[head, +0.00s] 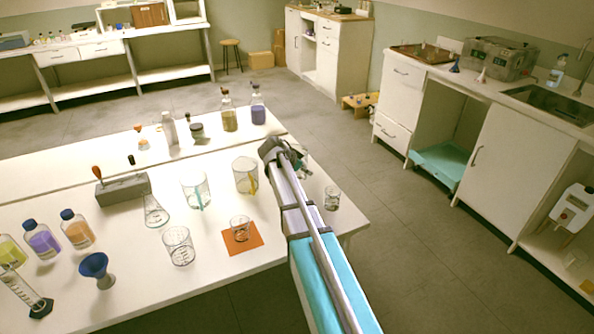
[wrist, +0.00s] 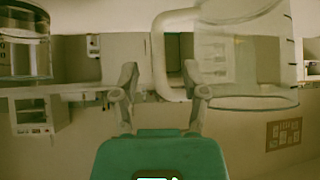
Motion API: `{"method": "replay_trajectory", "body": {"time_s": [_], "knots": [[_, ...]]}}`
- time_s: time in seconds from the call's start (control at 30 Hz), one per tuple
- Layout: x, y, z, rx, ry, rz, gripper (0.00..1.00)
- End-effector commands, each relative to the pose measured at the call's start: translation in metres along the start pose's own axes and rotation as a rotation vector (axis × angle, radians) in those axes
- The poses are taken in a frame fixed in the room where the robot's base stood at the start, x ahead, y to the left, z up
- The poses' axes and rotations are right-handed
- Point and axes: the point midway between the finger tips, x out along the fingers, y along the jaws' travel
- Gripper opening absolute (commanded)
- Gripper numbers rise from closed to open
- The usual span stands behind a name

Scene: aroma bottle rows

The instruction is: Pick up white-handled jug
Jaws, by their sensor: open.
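The white-handled jug is clear and wide, with a pale looped handle (wrist: 159,55) on the left of its body (wrist: 240,60) in the wrist view. In the head view my arm mostly hides it; a clear piece of glass (head: 303,160) shows just behind the gripper and may be it. My gripper (wrist: 160,80) is open and empty. In the wrist view its two fingertips lie on either side of the handle's upright part, with the right one near the jug wall. Whether the fingers touch the handle cannot be told.
On the white table (head: 215,275), a beaker with a yellow rod (head: 246,175) stands left of my gripper and a small beaker (head: 332,198) stands right of it. Another small beaker (head: 239,228) is on an orange mat (head: 255,240). Bottles (head: 229,118) stand farther back.

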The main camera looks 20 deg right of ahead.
Motion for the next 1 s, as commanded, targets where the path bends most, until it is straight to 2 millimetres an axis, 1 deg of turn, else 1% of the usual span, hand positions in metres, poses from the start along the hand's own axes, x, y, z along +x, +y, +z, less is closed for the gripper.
{"method": "replay_trajectory", "body": {"time_s": [0.03,0.2,0.77,0.87,1.0], "knots": [[0.006,-0.0004,0.0018,0.0,0.0,0.0,0.57],[0.0111,-0.0004,0.0009,-0.001,0.0,0.0,0.57],[0.0104,-0.0005,0.0006,-0.002,0.0,-0.001,0.57],[0.0104,-0.0006,0.0007,-0.002,0.0,-0.001,0.4],[0.0103,-0.0006,0.0008,-0.002,0.0,-0.001,0.14]]}}
